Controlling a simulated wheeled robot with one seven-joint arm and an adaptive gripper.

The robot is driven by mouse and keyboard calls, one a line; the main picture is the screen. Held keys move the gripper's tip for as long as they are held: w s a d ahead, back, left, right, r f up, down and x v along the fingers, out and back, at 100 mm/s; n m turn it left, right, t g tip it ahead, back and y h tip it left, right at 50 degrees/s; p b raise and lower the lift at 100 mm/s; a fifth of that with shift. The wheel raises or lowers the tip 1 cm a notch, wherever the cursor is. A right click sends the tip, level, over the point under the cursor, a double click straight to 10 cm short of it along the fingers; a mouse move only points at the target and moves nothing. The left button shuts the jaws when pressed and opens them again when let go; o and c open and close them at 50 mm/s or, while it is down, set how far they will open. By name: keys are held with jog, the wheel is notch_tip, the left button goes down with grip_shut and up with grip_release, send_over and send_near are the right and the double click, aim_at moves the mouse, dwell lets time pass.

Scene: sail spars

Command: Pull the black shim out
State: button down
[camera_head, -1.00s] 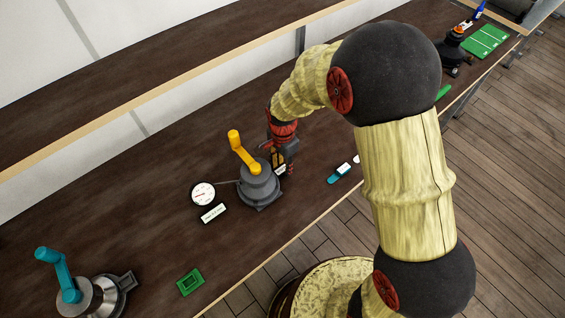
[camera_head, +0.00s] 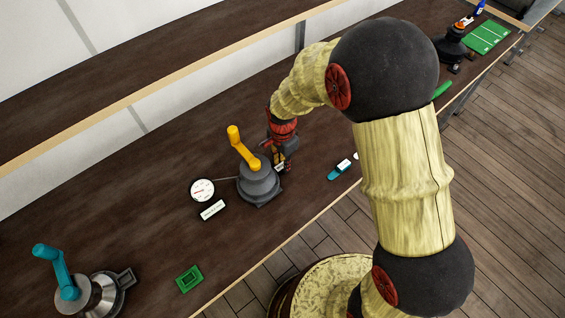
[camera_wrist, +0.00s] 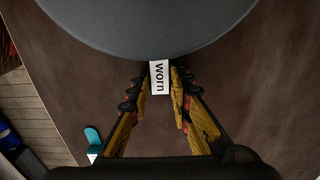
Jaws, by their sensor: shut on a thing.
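A grey winch (camera_head: 258,187) with a yellow crank handle (camera_head: 243,148) stands on the dark bench. My gripper (camera_head: 281,165) is low at its right side in the head view. In the wrist view my gripper (camera_wrist: 160,80) has its fingers on both sides of a small white tag (camera_wrist: 160,77) reading "worn", close against the round grey body (camera_wrist: 150,30). The gripper is shut on the tagged piece, which I take to be the shim. Its black part cannot be made out; the tag, fingers and winch body hide it.
A round gauge (camera_head: 202,190) and a white label (camera_head: 212,210) lie left of the winch. A teal and white item (camera_head: 339,170) lies to the right.

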aim_at(301, 155)
jog(key=shift+w+d, duration=0.15)
jog(key=shift+d, duration=0.05)
dwell(0.3)
jog(key=shift+w+d, duration=0.75)
jog(key=shift+d, duration=0.35)
jog(key=shift+w+d, duration=0.75)
jog(key=shift+d, duration=0.35)
jog(key=shift+w+d, duration=0.75)
jog(key=shift+d, duration=0.35)
